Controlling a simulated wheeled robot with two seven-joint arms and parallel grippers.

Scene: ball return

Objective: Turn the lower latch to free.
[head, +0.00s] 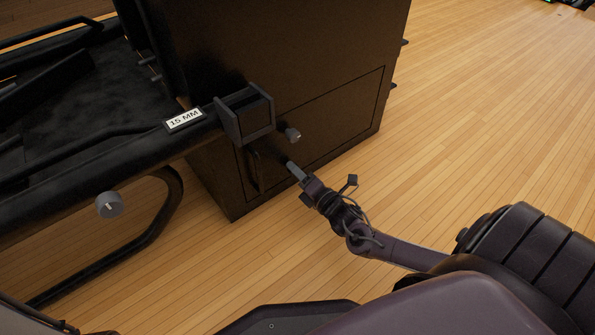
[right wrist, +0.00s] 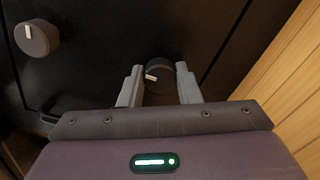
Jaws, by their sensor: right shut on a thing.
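The lower latch is a round dark knob (right wrist: 158,72) with a short pale mark. In the right wrist view it sits between the two grey fingers of my right gripper (right wrist: 159,84), and its mark lies nearly sideways. In the head view my right gripper (head: 291,165) is at the dark panel (head: 335,115), shut on this knob, which its fingers hide. The upper latch knob (head: 293,134) shows just above the gripper. It also shows at upper left in the right wrist view (right wrist: 37,38), its mark nearly upright. My left gripper is out of view.
A dark square bracket (head: 244,114) juts out left of the upper knob. A black rail carries a "15 MM" label (head: 185,119) and another grey knob (head: 109,205). A dark handle (head: 254,170) is left of my gripper. Wooden floor (head: 480,120) at right is clear.

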